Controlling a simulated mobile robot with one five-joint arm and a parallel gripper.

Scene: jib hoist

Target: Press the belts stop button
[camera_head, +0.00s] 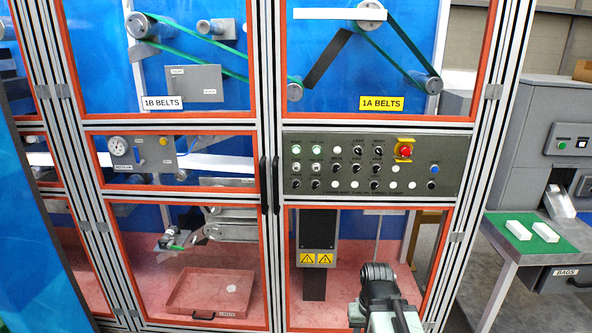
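A dark grey control panel (372,165) is set in the right-hand part of the machine's framed front, at mid height. It carries several small buttons, knobs and lamps in rows. A red mushroom button (405,151) on a yellow plate is at its upper right, with a blue button (435,169) further right. Green-topped (297,149) and white buttons (297,166) are at the left. The labels are too small to read, so I cannot tell which one is belts stop. My arm's dark end (379,275) is low in front, below and apart from the panel; its fingers cannot be made out.
Orange-edged clear doors with dark handles (276,186) surround the panel. Behind them are belts and pulleys, marked 1B BELTS (163,103) and 1A BELTS (381,103). A side table (540,247) with white blocks stands at the right. Nothing blocks the panel's face.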

